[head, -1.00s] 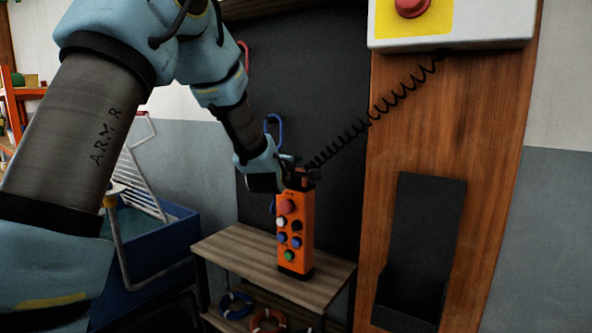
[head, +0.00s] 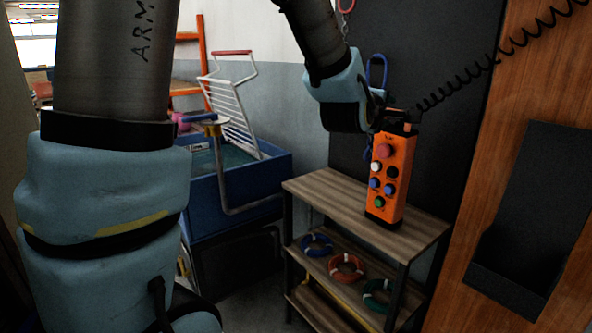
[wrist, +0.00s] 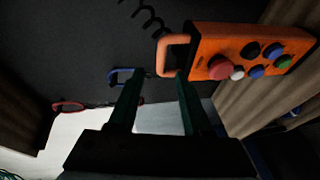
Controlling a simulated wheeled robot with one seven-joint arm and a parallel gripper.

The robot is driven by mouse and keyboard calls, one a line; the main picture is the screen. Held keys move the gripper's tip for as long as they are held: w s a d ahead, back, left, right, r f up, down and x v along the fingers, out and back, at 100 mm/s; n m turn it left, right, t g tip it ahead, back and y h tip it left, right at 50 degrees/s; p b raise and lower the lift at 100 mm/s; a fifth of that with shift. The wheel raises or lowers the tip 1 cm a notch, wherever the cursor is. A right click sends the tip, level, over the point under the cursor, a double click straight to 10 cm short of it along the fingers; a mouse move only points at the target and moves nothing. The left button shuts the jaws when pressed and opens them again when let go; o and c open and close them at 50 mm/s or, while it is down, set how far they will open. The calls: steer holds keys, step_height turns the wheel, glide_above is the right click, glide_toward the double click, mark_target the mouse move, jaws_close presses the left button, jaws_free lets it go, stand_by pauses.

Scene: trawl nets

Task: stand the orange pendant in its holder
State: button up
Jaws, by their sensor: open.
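The orange pendant (head: 392,180) stands upright on the wooden top of a small shelf unit, its coloured buttons facing me. Its orange handle loop (wrist: 164,50) shows in the wrist view. My gripper (head: 386,120) is at the pendant's top in the head view. In the wrist view my gripper (wrist: 160,80) is open, its two dark fingers pointing at the loop. The loop's lower end lies near or between the fingertips; I cannot tell whether they touch. The black holder (head: 535,200), a tall back plate with a pocket at its foot, is on the wooden panel at right and looks empty.
The shelf unit (head: 320,192) carries coiled rings on its lower boards. A coiled black cord (head: 470,75) runs from the pendant up to the right. A blue tub (head: 240,190) with a white rack stands left. The wooden panel (head: 455,290) borders the shelf's right.

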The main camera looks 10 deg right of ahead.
steer(key=w+a+f+m+g+y, duration=0.1)
steer(key=a+f+m+g+y, duration=0.2)
steer(key=a+f, duration=0.55)
steer(key=a+f+m+g+y, duration=0.15)
steer(key=a+f+y, duration=0.3)
steer(key=a, duration=0.75)
steer(key=s+a+f+m+g+y, duration=0.1)
steer(key=s+a+f+m+g, duration=0.1)
steer(key=s+a, duration=0.4)
steer(key=s+a+f+m+g+y, duration=0.2)
steer(key=s+a+f, duration=0.3)
steer(key=a, duration=0.5)
steer(key=shift+s+a+m+g, duration=0.15)
steer(key=shift+s+m+g, duration=0.3)
steer(key=shift+m+g, duration=0.3)
